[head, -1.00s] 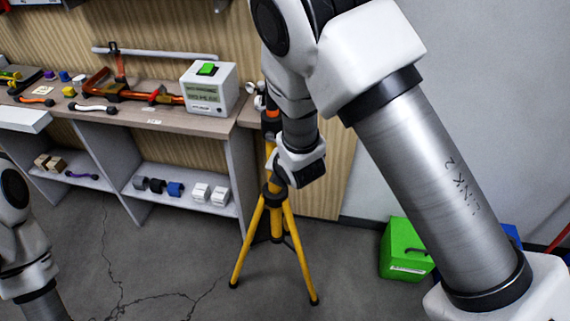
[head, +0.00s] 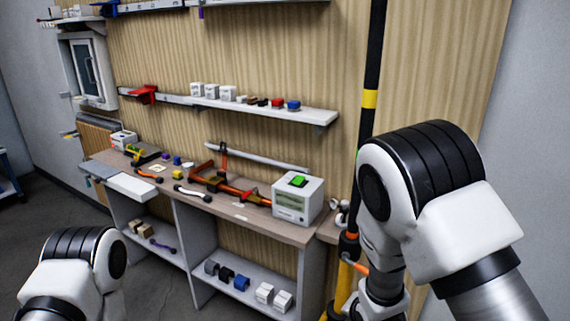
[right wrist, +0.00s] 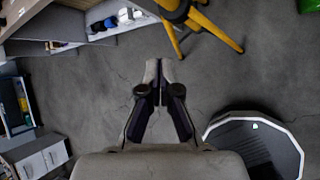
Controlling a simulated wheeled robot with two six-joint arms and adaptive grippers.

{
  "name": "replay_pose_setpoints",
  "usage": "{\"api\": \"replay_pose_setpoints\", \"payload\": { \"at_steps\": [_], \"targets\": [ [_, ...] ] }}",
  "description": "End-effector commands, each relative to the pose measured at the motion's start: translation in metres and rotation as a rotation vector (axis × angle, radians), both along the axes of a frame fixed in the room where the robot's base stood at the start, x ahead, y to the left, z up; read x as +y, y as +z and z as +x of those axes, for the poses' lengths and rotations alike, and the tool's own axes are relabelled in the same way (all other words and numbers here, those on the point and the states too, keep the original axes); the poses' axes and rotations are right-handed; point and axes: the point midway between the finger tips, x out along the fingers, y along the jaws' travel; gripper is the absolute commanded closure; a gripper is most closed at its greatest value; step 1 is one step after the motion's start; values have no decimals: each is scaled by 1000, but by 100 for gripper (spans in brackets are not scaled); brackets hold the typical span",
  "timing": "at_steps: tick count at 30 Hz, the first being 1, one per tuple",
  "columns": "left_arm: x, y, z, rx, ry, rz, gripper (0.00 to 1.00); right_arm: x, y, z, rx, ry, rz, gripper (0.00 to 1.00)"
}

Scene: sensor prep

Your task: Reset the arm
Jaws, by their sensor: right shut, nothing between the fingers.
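My right arm (head: 420,190) stands raised at the right of the head view, in front of the yellow and black tripod pole. Its gripper is hidden there. The right wrist view shows my right gripper (right wrist: 158,75) shut and empty, with its fingers together over bare grey floor. My left arm (head: 78,270) is folded at the lower left of the head view. The left gripper is out of sight.
A workbench (head: 262,222) runs along the wall, with a white box with a green button (head: 298,197) and tools on it. A wall shelf (head: 310,112) holds small blocks. The yellow tripod (right wrist: 215,30) stands near the right gripper. A round, white-rimmed object (right wrist: 290,135) is at the lower right of the wrist view.

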Motion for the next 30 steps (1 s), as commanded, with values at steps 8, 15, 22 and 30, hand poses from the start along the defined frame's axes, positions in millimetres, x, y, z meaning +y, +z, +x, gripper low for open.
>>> {"api": "replay_pose_setpoints", "payload": {
  "at_steps": [8, 15, 22, 30],
  "targets": [
    [0, 0, 0, 0, 0, 0, 44, -53, -154, -186, 459, -544, 252, 100],
    [0, 0, 0, 0, 0, 0, 44, -69, -172, -296, 505, -1629, 582, 100],
    [0, 0, 0, 0, 0, 0, 44, -68, -168, -300, 327, -2220, 796, 100],
    [0, 0, 0, 0, 0, 0, 44, -67, -166, -269, 328, -1891, 847, 100]
  ]
}}
